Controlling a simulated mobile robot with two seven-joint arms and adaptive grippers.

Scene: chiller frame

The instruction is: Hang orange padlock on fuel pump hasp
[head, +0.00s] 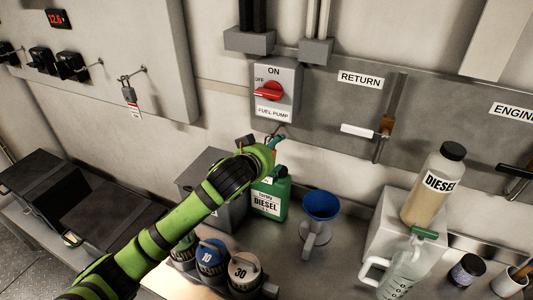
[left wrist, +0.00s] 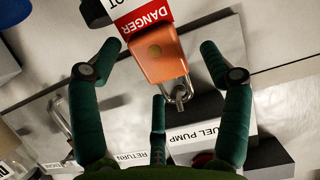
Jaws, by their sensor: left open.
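The orange padlock (left wrist: 158,55) shows in the left wrist view, with a red and white DANGER tag (left wrist: 143,16) at its body. Its metal shackle (left wrist: 180,93) points toward the FUEL PUMP switch box (left wrist: 215,140) and meets a small metal fitting there; I cannot tell whether it passes through the hasp. My left gripper (head: 264,142) is open just below the FUEL PUMP box (head: 276,88) in the head view. Its fingers stand around the padlock, with visible gaps at both sides. In the head view the gripper hides the padlock and hasp. My right gripper is not in view.
A green diesel can (head: 270,197), a blue funnel (head: 320,205) and a diesel bottle (head: 434,185) stand below and right of the gripper. The RETURN valve lever (head: 360,131) juts out at right. A grey padlock (head: 129,93) hangs at left.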

